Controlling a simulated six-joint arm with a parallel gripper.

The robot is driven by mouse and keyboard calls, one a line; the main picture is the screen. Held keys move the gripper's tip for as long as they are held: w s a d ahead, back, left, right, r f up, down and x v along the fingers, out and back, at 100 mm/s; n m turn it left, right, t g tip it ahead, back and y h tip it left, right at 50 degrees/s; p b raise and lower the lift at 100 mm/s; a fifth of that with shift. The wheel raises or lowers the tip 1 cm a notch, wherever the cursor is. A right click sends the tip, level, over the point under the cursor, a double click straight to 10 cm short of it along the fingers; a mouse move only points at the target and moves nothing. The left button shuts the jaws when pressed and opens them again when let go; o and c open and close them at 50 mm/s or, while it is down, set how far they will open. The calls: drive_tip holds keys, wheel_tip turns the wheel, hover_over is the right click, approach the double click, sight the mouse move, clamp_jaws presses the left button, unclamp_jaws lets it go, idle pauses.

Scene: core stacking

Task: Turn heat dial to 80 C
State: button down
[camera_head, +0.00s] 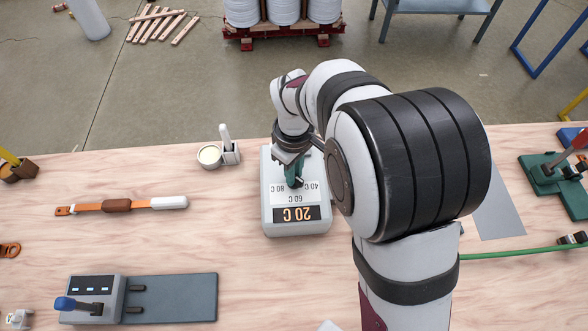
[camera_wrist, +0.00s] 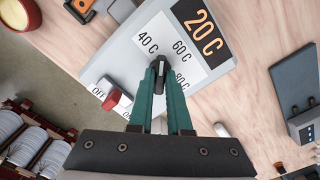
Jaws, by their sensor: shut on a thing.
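A light grey heat box (camera_head: 268,215) stands on the wooden table, left of my arm. Its dark display (camera_head: 296,214) reads 20 C in orange, upside down in the head view. The wrist view shows the display (camera_wrist: 200,33) and the printed marks 40 C, 60 C and 80 C around the black heat dial (camera_wrist: 160,72). My gripper's green fingers (camera_head: 292,173) reach down onto the box. In the wrist view the fingertips (camera_wrist: 160,70) are shut on the dial, one on each side. The fingers partly hide the dial and its pointing direction is unclear.
A red switch (camera_wrist: 112,98) with OFF lettering sits on the box beside the dial. A round cup (camera_head: 209,155) and a white holder (camera_head: 230,156) stand left of the box. A lever unit (camera_head: 95,300) lies front left. Bare table lies between.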

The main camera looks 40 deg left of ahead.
drive_tip(key=shift+m, duration=0.3)
drive_tip(key=m, duration=0.3)
drive_tip(key=shift+m, duration=0.4)
drive_tip(key=m, duration=0.4)
drive_tip(key=shift+m, duration=0.3)
drive_tip(key=m, duration=0.4)
drive_tip(key=shift+m, duration=2.4)
drive_tip(key=c, duration=0.9)
unclamp_jaws()
drive_tip(key=shift+o, duration=0.2)
